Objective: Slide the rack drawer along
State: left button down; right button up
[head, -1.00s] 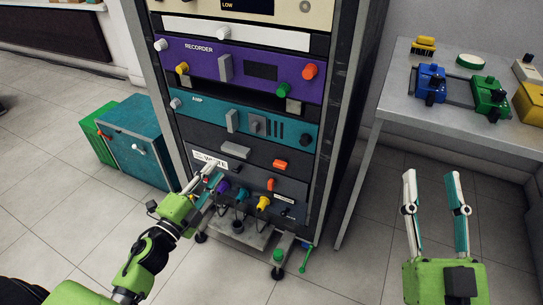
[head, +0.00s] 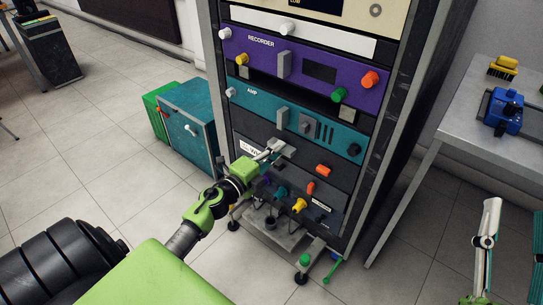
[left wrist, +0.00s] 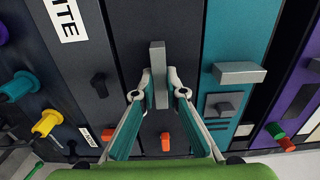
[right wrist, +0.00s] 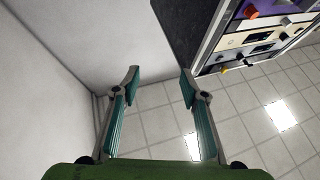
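The dark grey rack drawer (head: 308,160) has a grey handle (left wrist: 158,60), an orange knob (head: 323,170) and a partly hidden white label. Its face looks flush with the rack, below the teal AMP unit (head: 330,138). My left gripper (head: 277,150) is at the handle. In the left wrist view my left gripper's fingertips (left wrist: 159,75) are drawn close together on either side of the handle and appear shut on it. My right gripper (right wrist: 160,75) is open and empty, away from the rack, over the floor. It is partly cut off in the head view.
The purple RECORDER unit (head: 300,65) sits above the AMP. Below the drawer, coloured knobs (head: 299,206) stick out. A teal cabinet (head: 188,112) stands left of the rack. A metal table (head: 468,112) with small devices stands on the right.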

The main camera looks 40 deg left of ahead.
pick_arm(q)
jog(key=s+a, duration=0.1)
jog(key=s, duration=1.9)
jog(key=shift+a+f, duration=0.15)
jog(key=c, duration=2)
grip_release()
pick_arm(e)
jog(key=shift+s+r, duration=0.1)
jog(key=shift+r, duration=0.1)
pick_arm(q)
jog(key=shift+o, duration=0.2)
pick_arm(e)
jog(key=shift+r, duration=0.1)
pick_arm(q)
jog(key=s+a, duration=0.1)
jog(key=s, duration=1.1)
